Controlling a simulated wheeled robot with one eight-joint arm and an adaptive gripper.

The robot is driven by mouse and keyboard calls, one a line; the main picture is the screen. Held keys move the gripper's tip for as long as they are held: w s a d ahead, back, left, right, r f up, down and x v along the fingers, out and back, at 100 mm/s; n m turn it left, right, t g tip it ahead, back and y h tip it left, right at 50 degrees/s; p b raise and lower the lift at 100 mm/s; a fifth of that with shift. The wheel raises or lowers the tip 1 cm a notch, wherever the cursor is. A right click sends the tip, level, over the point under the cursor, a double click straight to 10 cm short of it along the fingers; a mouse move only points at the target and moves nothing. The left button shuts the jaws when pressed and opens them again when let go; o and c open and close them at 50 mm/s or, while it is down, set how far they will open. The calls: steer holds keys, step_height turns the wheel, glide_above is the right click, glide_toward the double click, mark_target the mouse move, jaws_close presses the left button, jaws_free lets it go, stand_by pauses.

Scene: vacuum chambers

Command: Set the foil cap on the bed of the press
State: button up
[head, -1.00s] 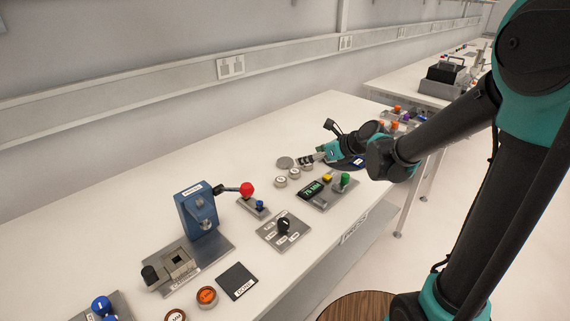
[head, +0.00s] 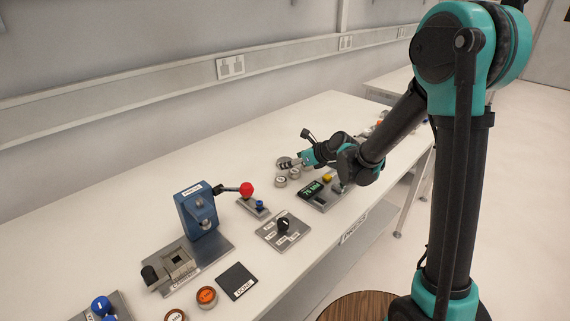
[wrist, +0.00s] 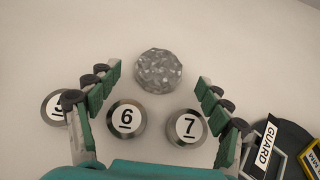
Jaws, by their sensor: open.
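The foil cap (wrist: 158,71) is a crinkled silver disc lying on the white bench, seen in the wrist view between and slightly beyond my fingertips. In the head view the foil cap (head: 284,162) shows at the tip of my gripper (head: 291,165). In the wrist view my gripper (wrist: 157,80) is open, with one green-padded finger on each side, and holds nothing. The blue press (head: 197,210) stands on a grey base plate (head: 222,246) far to the left in the head view. The press has a lever with a red ball.
Round pieces marked 6 (wrist: 126,118) and 7 (wrist: 189,127) lie between my fingers; one marked 5 (wrist: 54,108) is outside the left finger. A GUARD-labelled piece (wrist: 265,146) is right. A knob panel (head: 283,231) and display panel (head: 318,190) line the bench front.

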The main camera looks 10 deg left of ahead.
steer(key=shift+x, duration=1)
steer(key=c, duration=0.9)
steer(key=shift+c, duration=0.2)
